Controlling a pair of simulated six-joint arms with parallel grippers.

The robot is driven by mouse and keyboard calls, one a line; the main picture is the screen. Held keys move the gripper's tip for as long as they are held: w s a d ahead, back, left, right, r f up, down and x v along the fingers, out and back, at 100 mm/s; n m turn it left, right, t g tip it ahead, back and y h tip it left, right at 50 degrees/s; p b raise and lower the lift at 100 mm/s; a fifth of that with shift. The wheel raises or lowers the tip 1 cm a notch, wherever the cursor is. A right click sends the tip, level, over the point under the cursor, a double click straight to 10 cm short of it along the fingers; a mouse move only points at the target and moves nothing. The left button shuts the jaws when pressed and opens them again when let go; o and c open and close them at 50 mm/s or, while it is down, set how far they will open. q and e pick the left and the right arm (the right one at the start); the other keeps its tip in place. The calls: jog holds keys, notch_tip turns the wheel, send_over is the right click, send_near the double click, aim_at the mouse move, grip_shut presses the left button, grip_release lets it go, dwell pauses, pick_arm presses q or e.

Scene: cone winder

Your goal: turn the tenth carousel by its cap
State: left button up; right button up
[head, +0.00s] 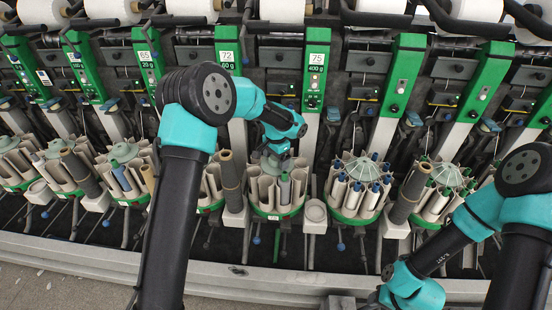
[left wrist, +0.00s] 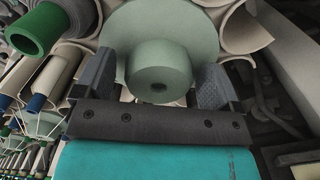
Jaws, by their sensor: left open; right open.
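The carousel (head: 266,213) under my left gripper has a green base ring and a ring of pale tubes, some holding bobbins. Its cap (left wrist: 158,68) is a pale green knob on a wider round disc. My left gripper (head: 272,157) is above the carousel, and its arm hides part of the scene. In the left wrist view the open fingers (left wrist: 163,84) stand on either side of the cap's knob. I cannot tell whether they touch it. My right arm is at the lower right, with its wrist at the bottom edge; its gripper fingers do not show.
Neighbouring carousels stand on both sides, one on the right (head: 352,215) with blue-tipped bobbins. Dark bobbin stacks (head: 232,180) stand close between them. Green and white winder posts (head: 316,85) rise behind. A metal rail (head: 240,272) runs along the front.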

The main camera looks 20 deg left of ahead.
pick_arm(q)
jog(key=shift+c, duration=0.2)
jog(key=c, duration=1.2)
jog(key=shift+c, duration=0.2)
